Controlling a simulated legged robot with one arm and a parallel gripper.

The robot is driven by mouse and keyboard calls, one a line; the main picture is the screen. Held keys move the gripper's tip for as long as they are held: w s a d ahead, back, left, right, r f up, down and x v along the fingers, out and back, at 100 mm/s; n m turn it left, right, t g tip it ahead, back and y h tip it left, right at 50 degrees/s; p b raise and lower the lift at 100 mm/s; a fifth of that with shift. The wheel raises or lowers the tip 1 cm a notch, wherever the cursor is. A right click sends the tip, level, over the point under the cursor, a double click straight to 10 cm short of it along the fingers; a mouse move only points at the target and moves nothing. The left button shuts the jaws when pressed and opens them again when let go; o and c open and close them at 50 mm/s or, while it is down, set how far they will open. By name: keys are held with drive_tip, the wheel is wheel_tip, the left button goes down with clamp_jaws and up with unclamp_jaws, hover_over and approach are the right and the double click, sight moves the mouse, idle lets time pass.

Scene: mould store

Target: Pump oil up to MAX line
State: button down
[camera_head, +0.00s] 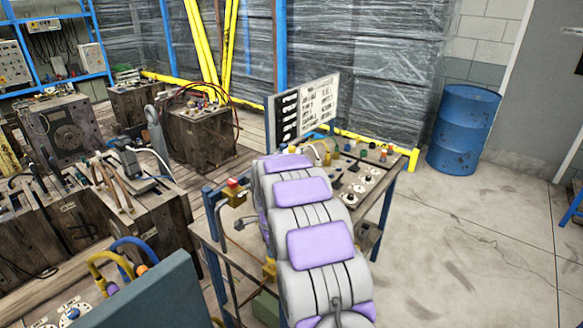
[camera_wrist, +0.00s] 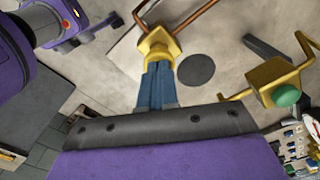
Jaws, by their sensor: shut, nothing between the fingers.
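My gripper (camera_wrist: 158,68) shows in the wrist view as two blue fingers side by side, shut with nothing between them. Their tips are close to a yellow block (camera_wrist: 158,42) with a copper-coloured rod; I cannot tell whether they touch. To the right is a bent yellow bracket (camera_wrist: 262,84) with a green knob (camera_wrist: 287,96), apart from the fingers. In the head view my arm hides the gripper and part of the bench. A red-topped yellow fitting (camera_head: 233,190) stands at the bench's left side. I cannot make out an oil level or MAX line.
The bench (camera_head: 215,238) carries a control panel (camera_head: 362,183) and a chart board (camera_head: 303,108). Heavy moulds (camera_head: 150,208) crowd the left. A blue drum (camera_head: 463,128) stands back right. The concrete floor (camera_head: 470,240) at right is mostly clear.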

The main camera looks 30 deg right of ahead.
drive_tip(key=shift+f, duration=0.9)
drive_tip(key=shift+r, duration=0.15)
drive_tip(key=shift+r+p, duration=0.95)
drive_tip(key=shift+r, duration=0.75)
wheel_tip(320, 180, up, 6)
drive_tip(key=p, duration=0.2)
drive_tip(key=shift+p, duration=0.4)
